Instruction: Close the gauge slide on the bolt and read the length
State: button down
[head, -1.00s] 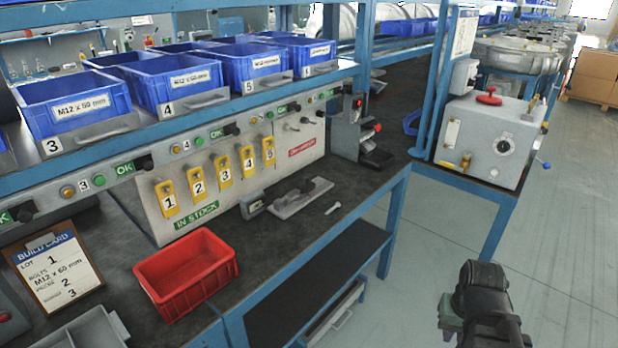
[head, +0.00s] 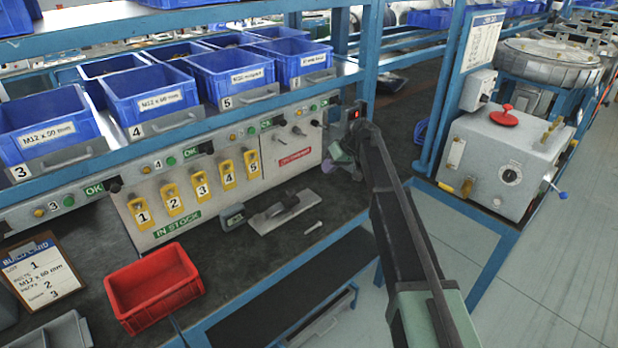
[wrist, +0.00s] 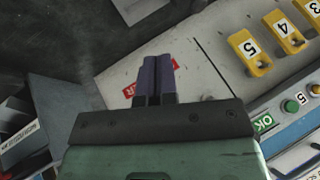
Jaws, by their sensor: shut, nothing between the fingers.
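The gauge (head: 282,212) is a grey plate with a dark slide on top, lying on the dark bench in the head view. A small grey display box (head: 233,216) sits at its left end. The bolt (head: 312,228) is a small pale piece lying on the bench just right of the plate, apart from the slide. My gripper (head: 328,165) is above the back of the bench, behind and right of the gauge. In the wrist view its purple fingers (wrist: 158,76) are together and empty, over the pale panel. The display's reading is too small to make out.
The pale panel (head: 185,190) with yellow numbered tags stands behind the gauge. Blue bins (head: 45,125) line the shelf above. A red bin (head: 152,286) and a build card (head: 40,270) are at the front left. A grey machine (head: 505,165) stands at the right.

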aim_at(290, 192)
jog(key=b+x, duration=0.3)
jog(key=x, duration=0.1)
jog(key=b+x, duration=0.4)
jog(key=x, duration=0.1)
jog(key=shift+d+f, duration=0.1)
jog(key=shift+f, duration=0.3)
jog(key=a, duration=0.1)
jog(key=s+a, duration=0.2)
jog(key=shift+r, duration=0.35)
jog(key=shift+a, duration=0.35)
jog(key=s+a, duration=0.3)
jog(key=shift+d, duration=0.1)
jog(key=shift+w, duration=0.1)
